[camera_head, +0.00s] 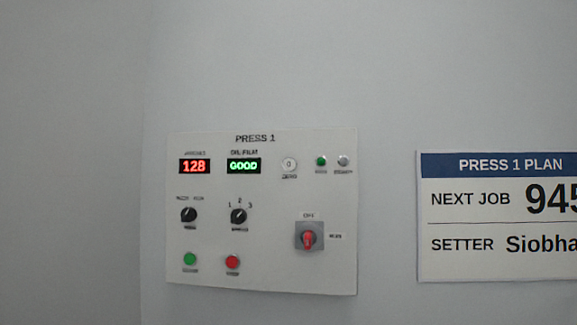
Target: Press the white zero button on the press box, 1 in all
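The press box (262,190) is a pale panel on the wall, headed PRESS 1, left of the middle in the head view. Its white zero button (289,164) is round, marked 0, and labelled ZERO below. A red display (195,167) at the upper left reads 128. Nothing covers the button. Neither of my grippers is in view.
A PRESS 1 PLAN sign (497,262) hangs to the right. The wall around is bare.

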